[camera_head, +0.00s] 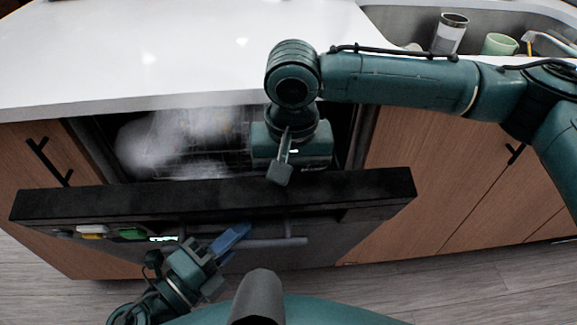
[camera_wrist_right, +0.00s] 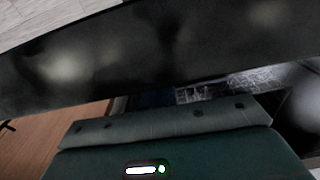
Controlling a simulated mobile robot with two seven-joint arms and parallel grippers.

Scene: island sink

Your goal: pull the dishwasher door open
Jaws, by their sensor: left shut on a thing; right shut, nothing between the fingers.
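The dishwasher door (camera_head: 340,193) is black and stands partly open, tilted out from under the counter, with its top edge facing me. A bar handle (camera_head: 290,242) runs across its front. My left gripper (camera_head: 232,238), with blue fingers, is shut on the handle near its left end. In the right wrist view the door (camera_wrist_right: 150,55) fills the top, close to the gripper body. The rack (camera_head: 200,135) shows hazily inside.
The white countertop (camera_head: 150,50) overhangs the opening. Wooden cabinets with black handles flank the dishwasher. A sink at the upper right holds a metal tumbler (camera_head: 450,33) and a green cup (camera_head: 499,44). Floor (camera_head: 440,285) is clear at the lower right.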

